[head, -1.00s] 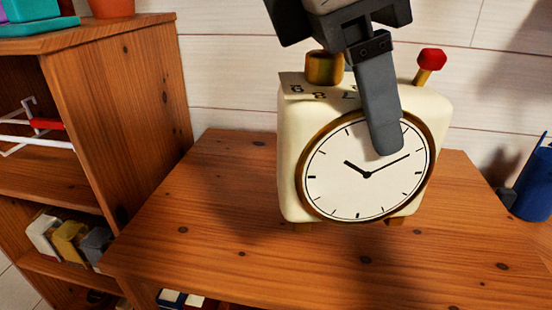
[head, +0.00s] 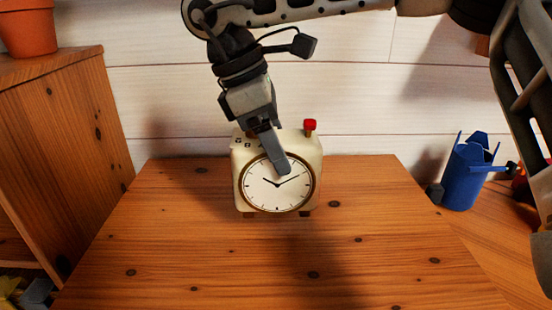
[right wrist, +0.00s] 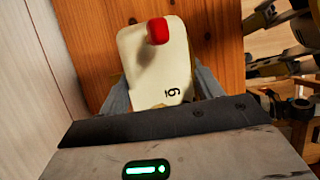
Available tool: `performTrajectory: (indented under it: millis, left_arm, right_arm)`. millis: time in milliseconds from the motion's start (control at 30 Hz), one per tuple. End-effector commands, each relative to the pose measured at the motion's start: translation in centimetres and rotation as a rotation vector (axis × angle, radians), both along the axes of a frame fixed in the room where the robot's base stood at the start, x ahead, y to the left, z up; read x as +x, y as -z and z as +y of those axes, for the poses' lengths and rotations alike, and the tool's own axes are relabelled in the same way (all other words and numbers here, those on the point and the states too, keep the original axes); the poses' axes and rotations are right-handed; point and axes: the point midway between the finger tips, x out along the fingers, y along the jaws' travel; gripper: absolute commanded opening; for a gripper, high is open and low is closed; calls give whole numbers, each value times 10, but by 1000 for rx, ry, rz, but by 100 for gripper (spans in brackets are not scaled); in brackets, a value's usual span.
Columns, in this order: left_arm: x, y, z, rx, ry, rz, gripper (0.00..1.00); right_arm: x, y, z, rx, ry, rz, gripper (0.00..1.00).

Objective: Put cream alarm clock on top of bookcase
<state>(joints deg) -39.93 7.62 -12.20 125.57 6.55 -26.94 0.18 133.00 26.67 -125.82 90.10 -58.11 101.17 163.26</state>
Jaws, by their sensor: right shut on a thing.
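The cream alarm clock (head: 240,180) has a white dial with a gold rim, a red knob on top and small brown feet. It is upright over the back part of a wooden top (head: 290,260), which looks like the top of a low bookcase. I cannot tell whether its feet touch the wood. My right gripper (head: 281,168) is shut on the clock from above, one finger lying across the front of the dial. In the right wrist view the clock (right wrist: 150,70) sits between the two fingers. My left gripper is not in view.
A taller wooden shelf unit (head: 75,140) stands at the left with an orange pot (head: 28,25) on top. A blue container (head: 465,178) stands at the right. A white plank wall (head: 130,95) closes the back. The front of the wooden top is clear.

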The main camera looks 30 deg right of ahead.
Motion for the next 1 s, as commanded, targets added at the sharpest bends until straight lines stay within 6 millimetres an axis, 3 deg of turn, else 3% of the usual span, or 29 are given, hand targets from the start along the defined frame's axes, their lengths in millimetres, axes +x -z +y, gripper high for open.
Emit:
performTrajectory:
  millis: [167, 400, 767, 800, 867, 1000]
  left_arm:
    - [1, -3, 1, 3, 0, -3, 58]
    - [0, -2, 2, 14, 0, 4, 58]
    - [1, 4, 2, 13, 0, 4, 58]
    - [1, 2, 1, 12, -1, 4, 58]
    - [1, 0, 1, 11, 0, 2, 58]
    - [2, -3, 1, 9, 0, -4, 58]
  right_arm:
    - [10, 13, -5, -2, 1, 1, 11]
    - [9, 41, -4, 0, -2, 0, 11]
    - [9, 46, -4, 0, -1, -2, 11]
    - [9, 45, -4, 1, -1, -1, 74]
    - [9, 45, -4, 0, -1, 0, 87]
    - [9, 45, -4, 1, -1, -1, 87]
